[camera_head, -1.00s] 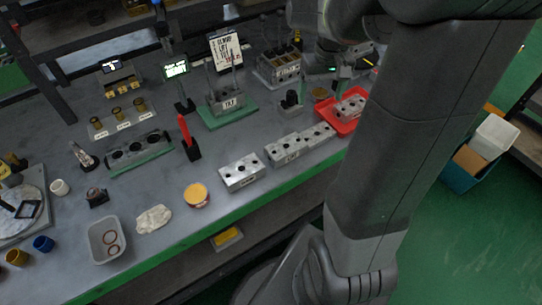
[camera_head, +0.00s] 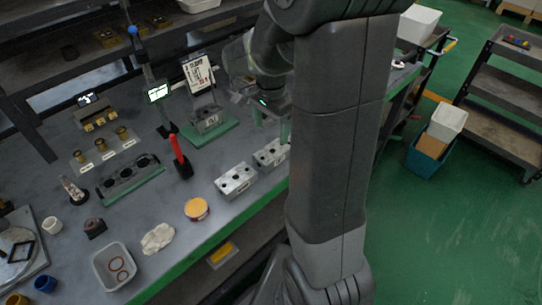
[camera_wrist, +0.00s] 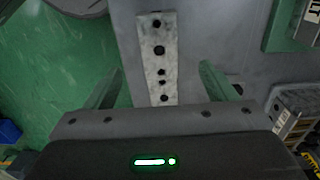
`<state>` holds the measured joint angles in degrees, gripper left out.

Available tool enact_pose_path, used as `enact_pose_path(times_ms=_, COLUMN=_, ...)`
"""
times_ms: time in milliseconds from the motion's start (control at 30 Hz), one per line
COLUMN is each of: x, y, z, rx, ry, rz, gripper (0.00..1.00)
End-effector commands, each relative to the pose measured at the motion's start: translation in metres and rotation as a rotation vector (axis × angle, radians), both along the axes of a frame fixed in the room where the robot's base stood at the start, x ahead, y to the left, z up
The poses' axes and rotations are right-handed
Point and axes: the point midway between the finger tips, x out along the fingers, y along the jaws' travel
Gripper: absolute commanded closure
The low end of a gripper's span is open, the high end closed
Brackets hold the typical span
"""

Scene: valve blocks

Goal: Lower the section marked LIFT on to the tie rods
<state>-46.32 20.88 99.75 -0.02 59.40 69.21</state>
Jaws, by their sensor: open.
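My gripper (camera_wrist: 160,88) is open, its two green fingers on either side of a grey metal block (camera_wrist: 159,50) with a row of holes. The block stands below the fingertips, apart from them as far as I can see. In the head view a block (camera_head: 270,154) stands under the gripper, partly hidden by my arm. Another grey block (camera_head: 236,180) stands left of it. I cannot read LIFT on any of them. Thin upright rods (camera_head: 211,88) rise from a labelled block (camera_head: 208,119) on a green base (camera_head: 212,133).
A red upright tool (camera_head: 178,152) and a lit display (camera_head: 158,92) stand left of the green base. A yellow-lidded tub (camera_head: 196,209), a white cloth (camera_head: 158,238) and a grey tray (camera_head: 115,265) lie near the front edge. A printed sign (camera_head: 197,73) stands behind the rods.

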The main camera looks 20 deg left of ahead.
Motion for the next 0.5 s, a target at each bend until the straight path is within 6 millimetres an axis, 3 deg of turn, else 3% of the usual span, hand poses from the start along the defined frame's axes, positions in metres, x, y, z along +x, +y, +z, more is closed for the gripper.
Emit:
enact_pose_path(times_ms=33, x=-0.001, y=-0.001, z=-0.013, rx=-0.005, ry=0.004, rz=0.0, gripper=0.22)
enact_pose_path(times_ms=200, x=0.0, y=-0.001, z=-0.039, rx=-0.002, ry=0.002, rz=0.001, gripper=0.22)
enact_pose_path(times_ms=500, x=0.002, y=-0.003, z=-0.064, rx=-0.002, ry=0.003, rz=0.001, gripper=0.22)
